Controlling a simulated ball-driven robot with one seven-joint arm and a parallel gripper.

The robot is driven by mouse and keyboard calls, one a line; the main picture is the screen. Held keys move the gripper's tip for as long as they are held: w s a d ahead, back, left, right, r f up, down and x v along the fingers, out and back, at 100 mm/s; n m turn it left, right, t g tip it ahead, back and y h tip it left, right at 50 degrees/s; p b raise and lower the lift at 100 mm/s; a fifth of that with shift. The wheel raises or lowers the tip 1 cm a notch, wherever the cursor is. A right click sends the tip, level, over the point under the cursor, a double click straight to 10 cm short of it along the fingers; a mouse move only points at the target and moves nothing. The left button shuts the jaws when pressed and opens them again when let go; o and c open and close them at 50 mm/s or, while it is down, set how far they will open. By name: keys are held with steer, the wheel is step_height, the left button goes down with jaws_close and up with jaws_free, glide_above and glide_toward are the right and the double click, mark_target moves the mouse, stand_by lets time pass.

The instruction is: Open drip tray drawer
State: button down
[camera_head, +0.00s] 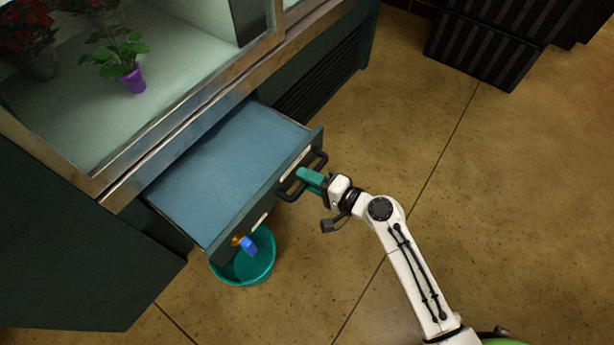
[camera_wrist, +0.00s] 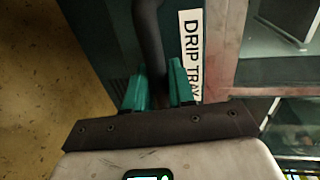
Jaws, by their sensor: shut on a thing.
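The drip tray drawer (camera_head: 225,165) sticks well out of the front of the display cabinet, with its blue inside in view. Its front has a dark bar handle (camera_head: 318,163) and white labels. In the wrist view the drawer handle (camera_wrist: 149,40) runs between my teal fingers, beside a label (camera_wrist: 191,55) reading "DRIP TRAY". My gripper (camera_head: 303,179) is shut on the handle, and it also shows in the wrist view (camera_wrist: 160,88). The exact contact of the fingertips is partly hidden.
A teal bucket (camera_head: 262,268) stands on the floor below the drawer's near corner. A blue and orange tap-like part (camera_head: 247,244) is at that corner. A potted plant (camera_head: 132,80) stands in the cabinet. Dark crates (camera_head: 480,50) stand at the upper right. The floor to the right is clear.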

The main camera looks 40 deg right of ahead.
steer(key=c, duration=1.1)
jaws_free()
steer(key=p+v, duration=0.2)
steer(key=v, duration=0.8)
steer(key=shift+s+d, duration=0.15)
steer(key=shift+s, duration=0.2)
steer(key=s+a+f+n+g+y, duration=0.1)
steer(key=s+a+f+n+g, duration=0.2)
steer(key=s+a+n+g, duration=0.45)
steer(key=s+d+r+n+g+h, duration=0.3)
steer(key=s+d+n+g+h, duration=0.2)
steer(key=d+n+g+h, duration=0.15)
steer(key=shift+y, duration=0.25)
steer(key=r+p, duration=2.3)
steer(key=d+r+p, duration=0.1)
steer(key=r+p, duration=1)
steer(key=shift+s+r, duration=0.25)
steer(key=shift+s, duration=0.05)
